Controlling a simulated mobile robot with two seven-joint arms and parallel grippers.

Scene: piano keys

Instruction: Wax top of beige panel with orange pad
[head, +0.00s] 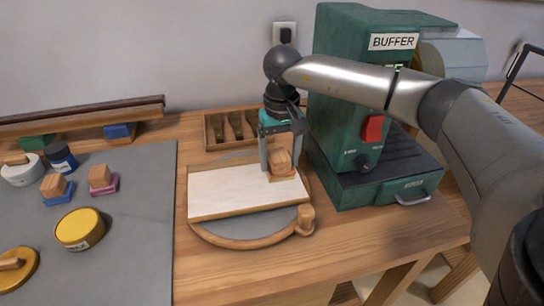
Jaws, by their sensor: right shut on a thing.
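The beige panel (228,191) lies flat on a round grey board with a wooden rim (250,238). My right gripper (280,164) points down over the panel's right end. It is shut on the wooden block handle of the orange pad (284,178). The pad is at the panel's top surface near its right edge; I cannot tell whether it touches or hovers just above. My left gripper is not in view.
A green buffer machine (345,105) stands close right of my right gripper. A tool tray (232,128) lies behind the panel. On the grey mat (125,240) at left are a yellow tin (80,229), a blue pad (58,192) and a pink pad (103,182). Bare wood lies in front.

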